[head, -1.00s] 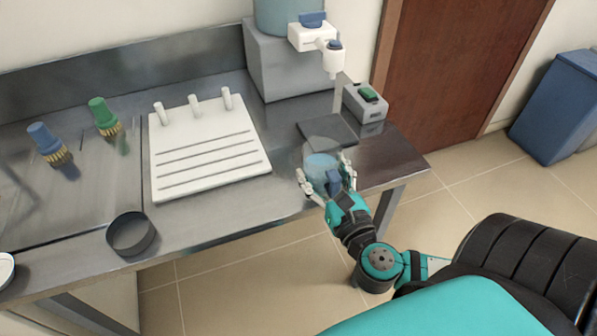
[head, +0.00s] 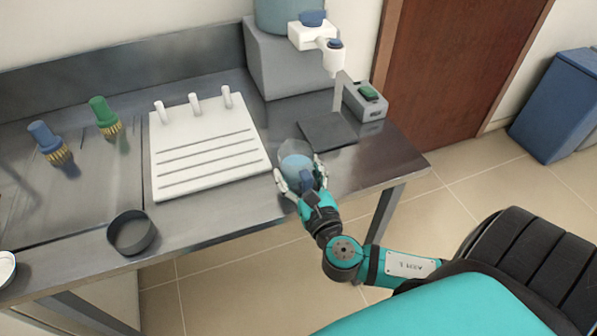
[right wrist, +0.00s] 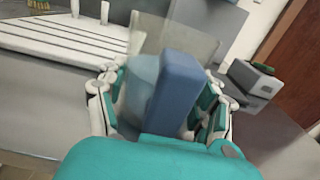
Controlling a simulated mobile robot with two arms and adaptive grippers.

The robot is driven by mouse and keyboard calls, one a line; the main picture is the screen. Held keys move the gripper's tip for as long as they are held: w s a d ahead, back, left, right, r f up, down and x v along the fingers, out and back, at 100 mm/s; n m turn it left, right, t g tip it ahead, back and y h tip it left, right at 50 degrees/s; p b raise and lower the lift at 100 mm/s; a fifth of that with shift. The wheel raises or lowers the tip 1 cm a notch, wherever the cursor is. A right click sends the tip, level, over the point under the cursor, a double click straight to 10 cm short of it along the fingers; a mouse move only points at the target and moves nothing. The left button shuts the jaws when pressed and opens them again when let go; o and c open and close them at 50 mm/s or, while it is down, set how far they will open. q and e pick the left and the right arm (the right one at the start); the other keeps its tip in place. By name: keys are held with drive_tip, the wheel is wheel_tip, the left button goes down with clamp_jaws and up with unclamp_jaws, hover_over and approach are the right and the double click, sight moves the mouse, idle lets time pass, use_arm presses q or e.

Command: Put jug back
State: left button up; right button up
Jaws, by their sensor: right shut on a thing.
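The jug (head: 294,158) is clear with a bluish inside and a blue handle. It is near the front edge of the metal table, between the white rack and the dark square pad. My right gripper (head: 301,180) is shut on the jug, with its fingers on either side. In the right wrist view the blue handle (right wrist: 175,90) stands between the fingers and hides part of the clear jug body. I cannot tell whether the jug's base touches the table. My left gripper is not in view.
A white rack with pegs (head: 205,150) lies left of the jug. A dark pad (head: 327,132) lies under a white dispenser tap (head: 332,58). A grey box with a green top (head: 366,103) stands at the right. A black ring-shaped dish (head: 132,232) and two brushes (head: 47,142) are at the left.

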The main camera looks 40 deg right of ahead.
drive_tip(key=o, duration=1.6)
drive_tip(key=shift+c, duration=0.2)
